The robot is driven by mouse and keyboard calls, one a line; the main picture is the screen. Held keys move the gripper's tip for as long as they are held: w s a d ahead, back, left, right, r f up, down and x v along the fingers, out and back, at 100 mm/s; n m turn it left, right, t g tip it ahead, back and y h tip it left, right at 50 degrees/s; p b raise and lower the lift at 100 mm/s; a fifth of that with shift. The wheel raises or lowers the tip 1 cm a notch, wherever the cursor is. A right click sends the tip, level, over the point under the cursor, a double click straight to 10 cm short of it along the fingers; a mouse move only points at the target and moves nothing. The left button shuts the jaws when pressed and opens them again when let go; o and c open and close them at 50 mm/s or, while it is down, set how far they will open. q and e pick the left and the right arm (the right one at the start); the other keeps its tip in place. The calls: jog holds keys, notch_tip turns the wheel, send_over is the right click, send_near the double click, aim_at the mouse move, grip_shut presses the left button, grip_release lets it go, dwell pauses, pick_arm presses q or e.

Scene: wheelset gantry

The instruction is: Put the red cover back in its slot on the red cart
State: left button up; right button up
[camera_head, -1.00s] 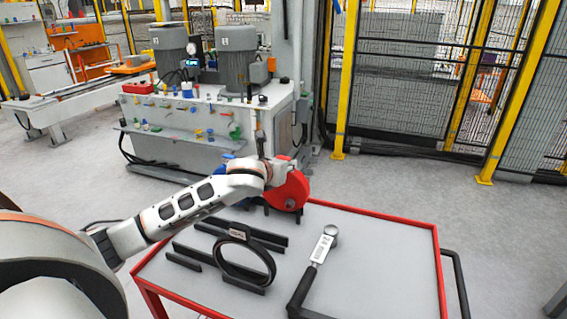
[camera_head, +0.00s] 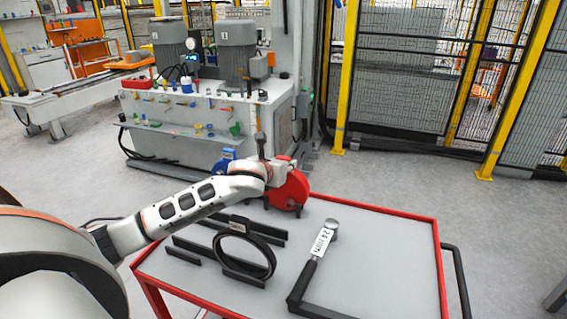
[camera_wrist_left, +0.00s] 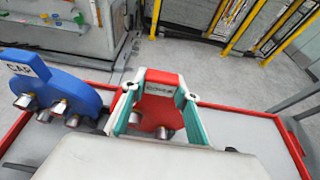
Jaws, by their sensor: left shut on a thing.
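The red cover (camera_head: 291,188) is a rounded red disc at the far edge of the red cart (camera_head: 388,213). It also shows in the left wrist view (camera_wrist_left: 160,86), with a label on its top and metal studs below. My left gripper (camera_head: 272,172) is shut on it; in the left wrist view its teal fingers (camera_wrist_left: 158,104) stand on both sides of the cover. Small black supports (camera_head: 299,211) show under the cover's lower edge. I cannot tell whether the cover is seated in them. My right gripper is not in view.
A blue cover (camera_wrist_left: 45,88) with metal studs stands left of the red one. Black rails (camera_head: 200,250), an upright black ring (camera_head: 270,262) and a tool labelled 24 mm (camera_head: 318,245) are on the cart. The cart's right part is clear. A grey machine stands behind.

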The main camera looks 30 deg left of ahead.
pick_arm(q)
jog(key=shift+f, duration=0.35)
jog(key=o, duration=1.3)
jog(key=shift+f, duration=0.1)
jog(key=shift+s, duration=0.1)
jog(key=v, duration=1.2)
